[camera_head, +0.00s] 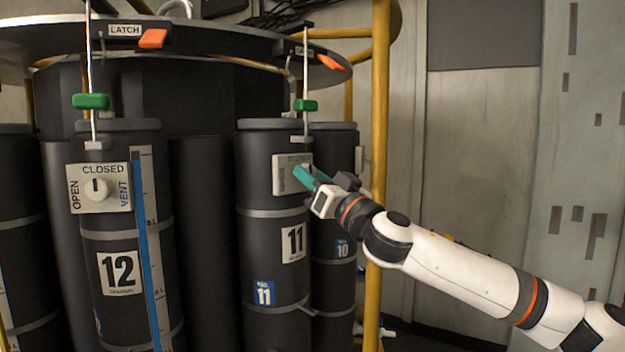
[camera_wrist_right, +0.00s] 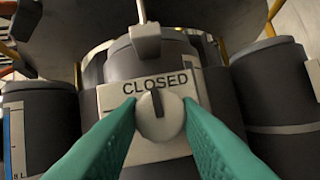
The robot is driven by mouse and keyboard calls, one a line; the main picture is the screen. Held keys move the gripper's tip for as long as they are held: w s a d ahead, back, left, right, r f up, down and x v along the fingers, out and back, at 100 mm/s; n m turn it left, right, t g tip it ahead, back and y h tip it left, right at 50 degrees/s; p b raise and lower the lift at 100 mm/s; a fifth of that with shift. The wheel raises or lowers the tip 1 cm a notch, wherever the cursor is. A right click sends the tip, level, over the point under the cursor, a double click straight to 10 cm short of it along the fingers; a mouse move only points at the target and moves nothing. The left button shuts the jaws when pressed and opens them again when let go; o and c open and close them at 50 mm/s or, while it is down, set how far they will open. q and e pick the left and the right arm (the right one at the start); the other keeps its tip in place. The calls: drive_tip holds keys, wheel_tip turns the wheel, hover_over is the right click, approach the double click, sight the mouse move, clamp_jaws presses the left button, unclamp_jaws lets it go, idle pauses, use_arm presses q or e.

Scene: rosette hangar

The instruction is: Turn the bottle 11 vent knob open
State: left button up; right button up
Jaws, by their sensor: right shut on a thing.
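Bottle 11 (camera_head: 258,215) is the dark cylinder marked 11, standing upright in the middle of the head view. Its pale vent plate (camera_head: 283,180) is high on its front, partly hidden behind my right gripper (camera_head: 303,174). In the right wrist view the round pale vent knob (camera_wrist_right: 160,125) sits between the two green fingertips, which are shut on its sides. The dark mark on the knob points up at the word CLOSED (camera_wrist_right: 155,83). The plate's other words are hidden by the fingers. My left gripper is not in view.
Bottle 12 (camera_head: 80,265) stands to the left, with its own knob (camera_head: 96,188) and a blue strip. Bottle 10 (camera_head: 335,275) is close behind on the right. A yellow post (camera_head: 380,120) rises behind my right wrist. A round rim with orange latches (camera_head: 153,39) overhangs the bottles.

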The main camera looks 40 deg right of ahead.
drive_tip(key=n+y+b, duration=0.1)
drive_tip(key=n+y, duration=0.1)
drive_tip(key=n, duration=0.1)
drive_tip(key=n+y+b, duration=0.1)
drive_tip(key=n+y, duration=0.1)
drive_tip(key=n, duration=0.2)
drive_tip(key=n+y, duration=0.1)
drive_tip(key=n, duration=0.3)
drive_tip(key=shift+d+r+g+y+b, duration=0.1)
drive_tip(key=shift+d+g+y+b, duration=0.2)
drive_tip(key=shift+g+y+b, duration=0.1)
drive_tip(key=n, duration=0.2)
drive_tip(key=n+g+y+p, duration=0.1)
drive_tip(key=n, duration=0.1)
drive_tip(key=shift+r+n+y, duration=0.2)
drive_tip(key=shift+n+y, duration=0.1)
drive_tip(key=shift+n, duration=0.1)
drive_tip(key=n+g+p, duration=0.1)
drive_tip(key=n, duration=0.1)
drive_tip(key=n+g+y+p, duration=0.1)
drive_tip(key=n+p, duration=0.1)
drive_tip(key=n, duration=0.1)
drive_tip(key=shift+d, duration=0.1)
drive_tip(key=shift+n+g+p, duration=0.5)
drive_tip(key=shift+n+g, duration=0.1)
drive_tip(key=shift+n, duration=0.5)
